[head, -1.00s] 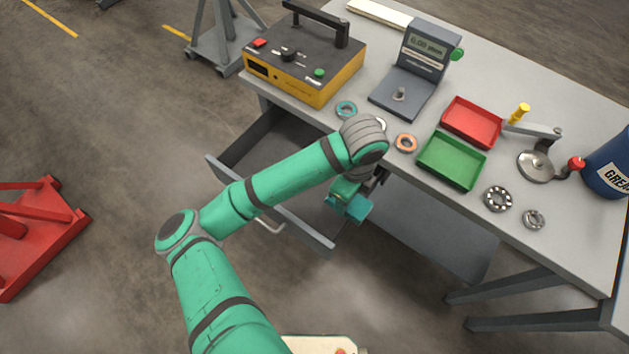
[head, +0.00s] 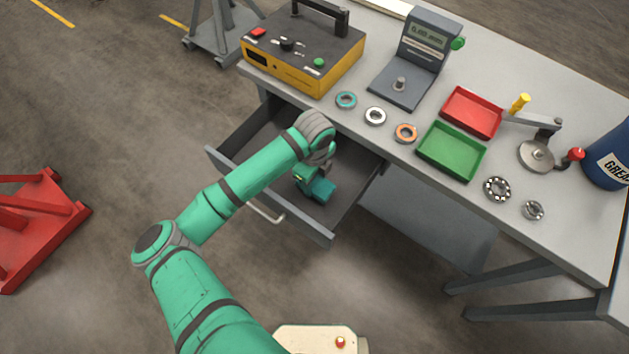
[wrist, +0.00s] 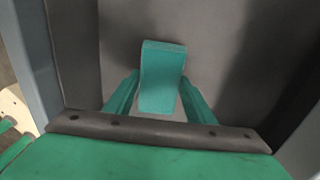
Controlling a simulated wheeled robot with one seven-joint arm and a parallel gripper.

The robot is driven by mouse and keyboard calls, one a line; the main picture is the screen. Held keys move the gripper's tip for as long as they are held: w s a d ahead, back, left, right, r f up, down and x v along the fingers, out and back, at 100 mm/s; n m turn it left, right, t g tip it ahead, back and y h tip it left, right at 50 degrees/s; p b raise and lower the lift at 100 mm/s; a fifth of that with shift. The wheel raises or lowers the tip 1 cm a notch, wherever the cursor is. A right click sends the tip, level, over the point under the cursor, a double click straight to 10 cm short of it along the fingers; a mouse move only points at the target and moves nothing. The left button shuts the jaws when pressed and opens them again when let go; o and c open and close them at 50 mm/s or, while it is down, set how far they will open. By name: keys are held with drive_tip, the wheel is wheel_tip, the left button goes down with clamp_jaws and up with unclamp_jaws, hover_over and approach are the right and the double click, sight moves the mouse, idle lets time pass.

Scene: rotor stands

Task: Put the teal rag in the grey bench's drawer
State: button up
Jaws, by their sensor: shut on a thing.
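The teal rag (wrist: 162,78) is between the two green fingers of my gripper (wrist: 160,98) in the wrist view, and the fingers are shut on it. In the head view the rag (head: 320,191) hangs from my gripper (head: 311,181) over the open drawer (head: 345,208) of the grey bench (head: 420,190). The drawer is pulled out at the bench's left front, and its grey floor fills most of the wrist view. I cannot tell whether the rag touches the drawer floor. My arm hides part of the drawer.
On the bench top stand a yellow tester (head: 305,52), a grey gauge (head: 415,60), a red tray (head: 472,112), a green tray (head: 451,152) and a blue grease drum (head: 608,162). Several bearing rings lie near the front edge. A red stand (head: 35,230) is on the floor at left.

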sight(314, 182)
drive_tip(key=shift+f, duration=0.7)
drive_tip(key=shift+f, duration=0.15)
drive_tip(key=o, duration=1)
wheel_tip(314, 182, up, 12)
drive_tip(key=shift+r, duration=0.2)
